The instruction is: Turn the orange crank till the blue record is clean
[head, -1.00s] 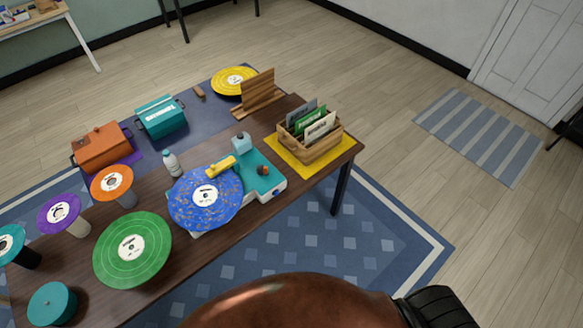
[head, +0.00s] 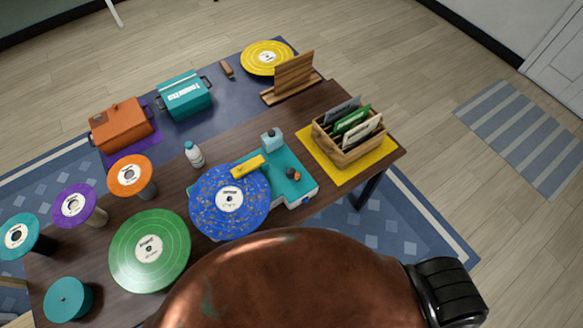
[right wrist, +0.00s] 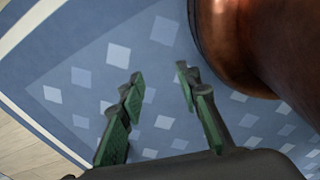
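The blue record (head: 215,212) lies on the teal cleaning machine (head: 290,185) on the table. Orange-brown specks are spread over its blue surface. A yellow arm (head: 248,167) reaches over the record's upper edge. A small dark knob with an orange part (head: 293,174) sits on the machine's right side; I cannot tell for sure that it is the crank. My right gripper (right wrist: 158,88) shows in the right wrist view, open and empty above the blue rug, with its green-padded fingers apart. My left gripper is not in view.
A green record (head: 125,262) and a teal round container (head: 68,299) are at the table's near left. A wooden record crate (head: 345,158) stands on a yellow mat (head: 381,166). A white bottle (head: 194,154) stands behind the blue record. Brown wood floor lies beyond the table.

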